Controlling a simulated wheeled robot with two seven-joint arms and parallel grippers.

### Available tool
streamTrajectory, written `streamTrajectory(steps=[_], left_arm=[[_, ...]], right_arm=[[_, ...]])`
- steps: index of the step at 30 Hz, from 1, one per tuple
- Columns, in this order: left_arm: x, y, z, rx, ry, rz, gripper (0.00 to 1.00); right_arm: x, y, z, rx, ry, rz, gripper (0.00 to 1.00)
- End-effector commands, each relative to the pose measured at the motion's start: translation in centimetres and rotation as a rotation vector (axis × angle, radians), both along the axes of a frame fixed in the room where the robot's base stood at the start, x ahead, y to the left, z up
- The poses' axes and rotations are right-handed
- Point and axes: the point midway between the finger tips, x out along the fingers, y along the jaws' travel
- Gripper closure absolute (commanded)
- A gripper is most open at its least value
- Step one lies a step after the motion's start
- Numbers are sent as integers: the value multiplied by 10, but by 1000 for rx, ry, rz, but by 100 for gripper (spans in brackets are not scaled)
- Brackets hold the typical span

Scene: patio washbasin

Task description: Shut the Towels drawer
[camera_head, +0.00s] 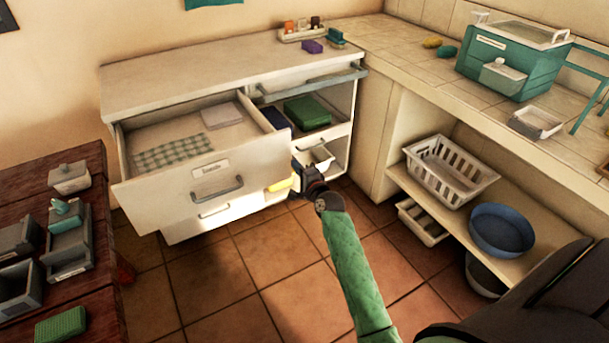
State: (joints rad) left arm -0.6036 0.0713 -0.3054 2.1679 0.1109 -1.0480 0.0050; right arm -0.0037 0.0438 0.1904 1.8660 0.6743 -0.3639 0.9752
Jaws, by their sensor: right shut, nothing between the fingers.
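The towels drawer (150,200) is pulled out of the white cabinet at the left. A small label, too blurred to read surely, and a grey bar handle (217,189) are on its front. Inside lie a green checked cloth (172,153) and a pale folded cloth (222,116). My right gripper (294,182) is shut and empty, just right of the drawer front's right end. I cannot tell whether it touches the drawer. A yellow part shows at its tip. My left gripper is out of view.
Right of the drawer, an open compartment holds a green folded item (307,112). A dark red table (95,240) with grey boxes stands at the left. A shelf at the right holds a white basket (450,170) and a blue basin (502,228). The tiled floor in front is clear.

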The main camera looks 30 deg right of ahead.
Motion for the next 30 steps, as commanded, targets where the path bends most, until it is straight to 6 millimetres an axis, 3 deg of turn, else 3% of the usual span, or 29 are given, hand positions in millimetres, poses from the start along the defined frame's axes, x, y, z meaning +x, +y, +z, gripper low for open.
streamTrajectory(steps=[3,9,25,30], left_arm=[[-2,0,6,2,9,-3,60],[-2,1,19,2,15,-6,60],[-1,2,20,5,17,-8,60],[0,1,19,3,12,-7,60]], right_arm=[[18,0,1,0,1,0,100],[35,1,0,-1,2,-1,100],[40,1,0,-1,1,-1,100],[53,2,0,-1,1,-1,100]])
